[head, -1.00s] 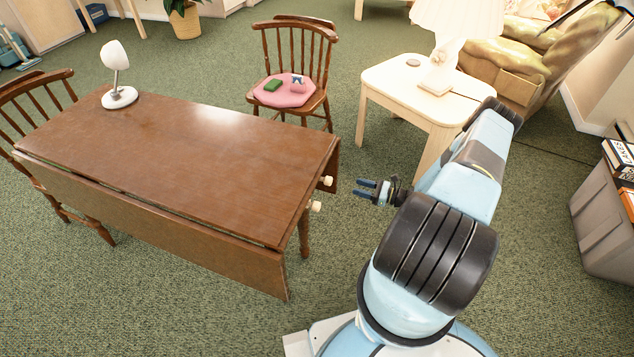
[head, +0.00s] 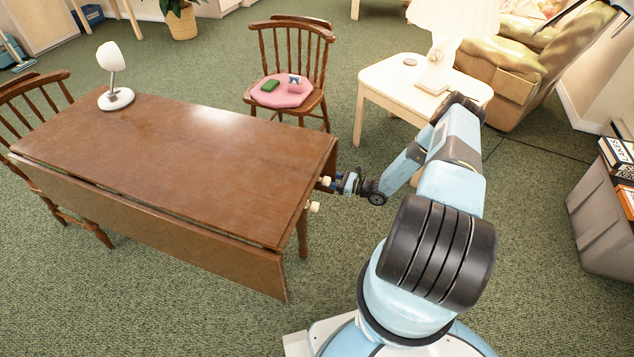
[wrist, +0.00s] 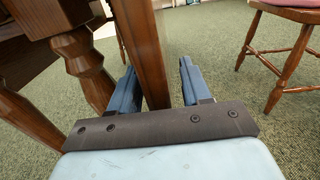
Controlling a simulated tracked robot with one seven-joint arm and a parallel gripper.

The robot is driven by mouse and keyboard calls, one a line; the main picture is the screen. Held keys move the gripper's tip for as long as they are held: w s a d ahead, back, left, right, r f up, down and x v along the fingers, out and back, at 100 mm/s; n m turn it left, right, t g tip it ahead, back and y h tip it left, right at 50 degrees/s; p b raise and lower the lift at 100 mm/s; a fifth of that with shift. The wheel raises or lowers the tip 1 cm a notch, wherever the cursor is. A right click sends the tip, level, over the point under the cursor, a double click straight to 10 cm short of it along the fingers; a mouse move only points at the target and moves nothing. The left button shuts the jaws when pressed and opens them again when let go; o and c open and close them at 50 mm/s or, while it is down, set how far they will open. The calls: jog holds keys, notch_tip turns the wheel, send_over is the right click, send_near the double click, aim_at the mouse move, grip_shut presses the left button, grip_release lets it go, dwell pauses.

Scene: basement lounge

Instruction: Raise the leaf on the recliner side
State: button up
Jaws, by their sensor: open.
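The brown drop-leaf table (head: 180,150) stands at left in the head view. Its far leaf (head: 331,160), on the side towards the recliner (head: 525,65), hangs down; only its right end shows. The near leaf (head: 160,235) hangs too. My gripper (head: 337,183) is at the table's right end, by the far leaf's lower edge and a cream knob (head: 325,181). In the wrist view my gripper (wrist: 155,70) is open, with a finger on each side of an upright brown board (wrist: 146,50), apparently the far leaf seen edge-on. I cannot tell whether the fingers touch it.
A second cream knob (head: 314,207) sits nearer. A chair with a pink cushion (head: 283,95) stands behind the table, another chair (head: 45,105) at left. A white lamp (head: 115,75) stands on the tabletop. A pale side table (head: 385,85) is behind my arm. Carpet in front is clear.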

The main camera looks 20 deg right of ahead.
jog(key=shift+a, duration=0.1)
grip_shut()
dwell(0.4)
